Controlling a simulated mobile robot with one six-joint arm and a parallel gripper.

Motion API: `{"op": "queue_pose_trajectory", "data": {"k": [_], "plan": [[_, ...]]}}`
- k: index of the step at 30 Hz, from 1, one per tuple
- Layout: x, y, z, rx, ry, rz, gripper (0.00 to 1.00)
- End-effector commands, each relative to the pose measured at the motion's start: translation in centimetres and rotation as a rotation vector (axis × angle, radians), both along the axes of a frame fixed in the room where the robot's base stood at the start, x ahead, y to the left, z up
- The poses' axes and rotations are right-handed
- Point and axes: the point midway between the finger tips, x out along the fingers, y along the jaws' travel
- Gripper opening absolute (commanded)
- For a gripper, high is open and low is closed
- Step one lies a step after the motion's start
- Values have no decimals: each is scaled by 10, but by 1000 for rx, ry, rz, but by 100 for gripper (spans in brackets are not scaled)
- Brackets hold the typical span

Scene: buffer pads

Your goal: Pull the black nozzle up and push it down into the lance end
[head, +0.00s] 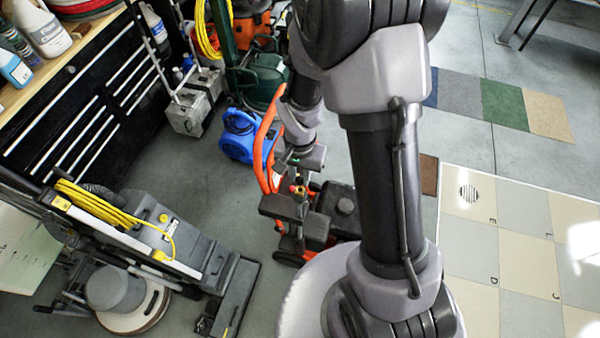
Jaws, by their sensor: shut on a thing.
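My gripper (303,205) is in the middle of the head view, reaching down over an orange and black wheeled machine (343,203). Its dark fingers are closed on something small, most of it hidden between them. I take this to be the black nozzle, but its outline does not stand out from the dark fingers. A small brass piece with red and yellow on it (298,189) shows beside the fingers; I cannot tell whether it is the lance end. I cannot tell whether the nozzle touches anything below.
The machine's orange handle (262,150) rises just left of my gripper. A blue blower (238,136) stands behind it. A grey floor scrubber (150,235) is at lower left, a black drawer cabinet (95,105) at upper left. Floor tiles (480,245) lie at right.

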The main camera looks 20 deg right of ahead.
Motion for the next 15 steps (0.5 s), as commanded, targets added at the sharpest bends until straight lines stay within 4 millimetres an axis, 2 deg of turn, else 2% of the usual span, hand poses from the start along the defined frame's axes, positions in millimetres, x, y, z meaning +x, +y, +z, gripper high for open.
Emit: {"op": "queue_pose_trajectory", "data": {"k": [1, 7, 15], "plan": [[0, 0, -8, 1, 1, 0, 0], [0, 0, -26, 0, 0, 0, 0], [0, 0, -30, 0, 0, 0, 0]]}}
